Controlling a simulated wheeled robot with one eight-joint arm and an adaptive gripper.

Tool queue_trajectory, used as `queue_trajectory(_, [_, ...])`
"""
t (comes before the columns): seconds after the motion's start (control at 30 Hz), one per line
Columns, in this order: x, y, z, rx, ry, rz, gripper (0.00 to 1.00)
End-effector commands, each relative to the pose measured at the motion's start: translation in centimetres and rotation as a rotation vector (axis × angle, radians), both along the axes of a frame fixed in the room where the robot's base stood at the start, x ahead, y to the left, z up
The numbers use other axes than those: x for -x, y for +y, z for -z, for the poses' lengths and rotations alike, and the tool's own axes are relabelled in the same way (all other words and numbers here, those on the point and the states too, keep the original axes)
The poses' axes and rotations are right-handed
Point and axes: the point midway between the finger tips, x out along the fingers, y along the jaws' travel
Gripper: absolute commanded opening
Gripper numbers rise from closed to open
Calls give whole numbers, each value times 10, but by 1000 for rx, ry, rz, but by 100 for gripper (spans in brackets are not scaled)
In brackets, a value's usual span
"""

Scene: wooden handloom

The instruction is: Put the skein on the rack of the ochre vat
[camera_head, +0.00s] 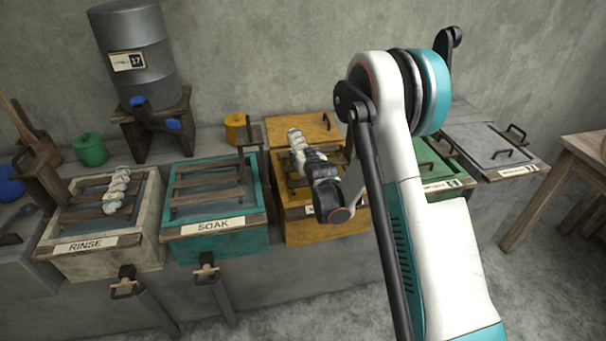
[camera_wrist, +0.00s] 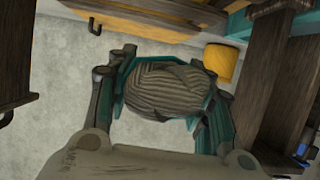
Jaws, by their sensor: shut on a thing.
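My gripper (camera_head: 305,157) is shut on a white, ribbed skein (camera_head: 295,138), held above the ochre vat (camera_head: 298,236). In the wrist view the skein (camera_wrist: 165,88) sits between the two teal-edged fingers. The ochre vat is a yellow box in the middle of the row. Part of its wooden rack (camera_head: 293,184) shows at the left inside. My gripper and arm hide the rest of the rack and most of the vat's label. The gap between skein and rack cannot be judged.
The teal SOAK vat (camera_head: 216,243) stands to the left. The RINSE vat (camera_head: 103,262) beyond it bears another white skein (camera_head: 116,191). A yellow lid (camera_head: 290,127) lies behind the ochre vat, beside a small yellow pot (camera_head: 235,127). A green vat (camera_head: 443,187) stands to the right.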

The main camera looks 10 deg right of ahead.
Motion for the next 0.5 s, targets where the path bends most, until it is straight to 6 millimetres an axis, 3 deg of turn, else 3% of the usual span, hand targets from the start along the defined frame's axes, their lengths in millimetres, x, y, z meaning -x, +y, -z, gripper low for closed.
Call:
queue_trajectory(0.1, [0,0,14,0,-1,0,20])
queue_trajectory(0.27, [0,0,22,0,0,0,20])
queue_trajectory(0.5, [0,0,55,0,0,0,20])
